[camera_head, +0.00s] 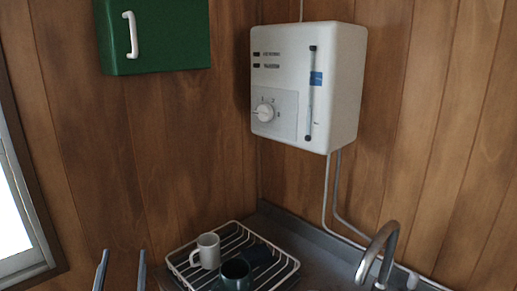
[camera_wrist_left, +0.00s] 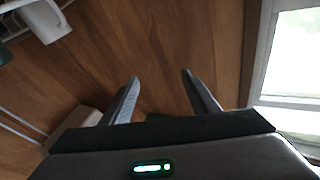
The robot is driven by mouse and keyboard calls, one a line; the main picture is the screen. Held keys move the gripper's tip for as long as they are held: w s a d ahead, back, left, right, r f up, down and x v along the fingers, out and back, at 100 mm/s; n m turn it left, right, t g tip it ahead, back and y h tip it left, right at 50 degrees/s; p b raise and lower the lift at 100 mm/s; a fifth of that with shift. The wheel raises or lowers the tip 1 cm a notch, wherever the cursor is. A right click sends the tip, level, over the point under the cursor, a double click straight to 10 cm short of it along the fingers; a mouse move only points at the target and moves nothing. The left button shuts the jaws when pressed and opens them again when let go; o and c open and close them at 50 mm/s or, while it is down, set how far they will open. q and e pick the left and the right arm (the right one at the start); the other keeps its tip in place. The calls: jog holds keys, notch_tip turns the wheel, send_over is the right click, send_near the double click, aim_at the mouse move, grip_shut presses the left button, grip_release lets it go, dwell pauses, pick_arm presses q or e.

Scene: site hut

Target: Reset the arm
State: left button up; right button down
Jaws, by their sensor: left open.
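My left gripper (camera_head: 121,270) shows at the bottom left of the head view, with its two fingers pointing up and apart. In the left wrist view the same gripper (camera_wrist_left: 160,82) is open and empty, with only wood wall behind its fingers. In the head view it is to the left of the dish rack and apart from it. My right gripper is not in either view.
A white wire dish rack (camera_head: 179,271) holds a pale mug (camera_head: 207,252) and a dark mug (camera_head: 236,274). A curved tap (camera_head: 378,247) stands at right. A white water heater (camera_head: 335,85) and green cabinet (camera_head: 165,38) hang on the wall. A window (camera_head: 12,215) is at left.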

pick_arm(q)
jog(key=s+d+f+g+h, duration=0.1)
jog(key=s+f+g, duration=0.45)
jog(key=f, duration=0.55)
jog(key=s+f+g+h, duration=0.1)
jog(key=s+f+g, duration=0.3)
jog(key=s+f, duration=0.55)
jog(key=s+d+f+m+g+h, duration=0.1)
jog(key=s+d+f+g+h, duration=0.1)
jog(key=s+d+f+g, duration=0.5)
jog(key=s+f+m+h, duration=0.1)
jog(key=s+f, duration=0.5)
jog(key=s, duration=0.4)
notch_tip(320, 180, down, 28)
jog(key=s+g, duration=0.1)
jog(key=g, duration=0.1)
jog(key=s+a+f, duration=0.3)
jog(key=s+f, duration=1.4)
jog(key=s, duration=0.1)
jog(key=shift+s+f+m+g, duration=0.15)
jog(key=shift+f+m+g, duration=0.2)
jog(key=shift+m, duration=0.05)
